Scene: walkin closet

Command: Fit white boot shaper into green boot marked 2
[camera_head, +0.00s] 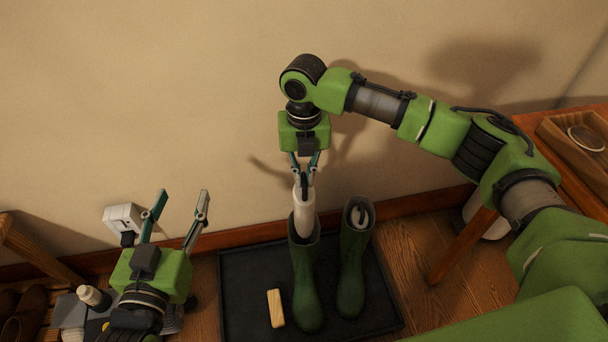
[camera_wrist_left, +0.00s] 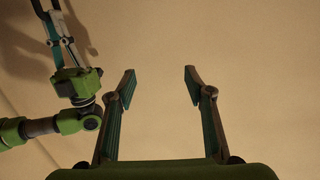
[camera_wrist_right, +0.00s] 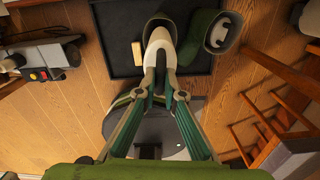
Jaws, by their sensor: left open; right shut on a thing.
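Two green boots stand side by side on a black tray (camera_head: 240,290): a left boot (camera_head: 306,285) and a right boot (camera_head: 352,275). No number is readable on either. My right gripper (camera_head: 304,180) is shut on the white boot shaper (camera_head: 304,213), held upright over the left boot. The shaper's lower end appears within that boot's opening; how deep is unclear. In the right wrist view the shaper (camera_wrist_right: 158,42) lines up with the opening. A white piece (camera_head: 359,215) shows inside the right boot's top. My left gripper (camera_head: 177,208) is open and empty, raised at the left.
A light wooden block (camera_head: 275,308) lies on the tray beside the left boot. The wall stands close behind. A wooden table (camera_head: 572,150) with a tray on it is at the right. A low rack (camera_head: 35,250), brown shoes and small items are at the left.

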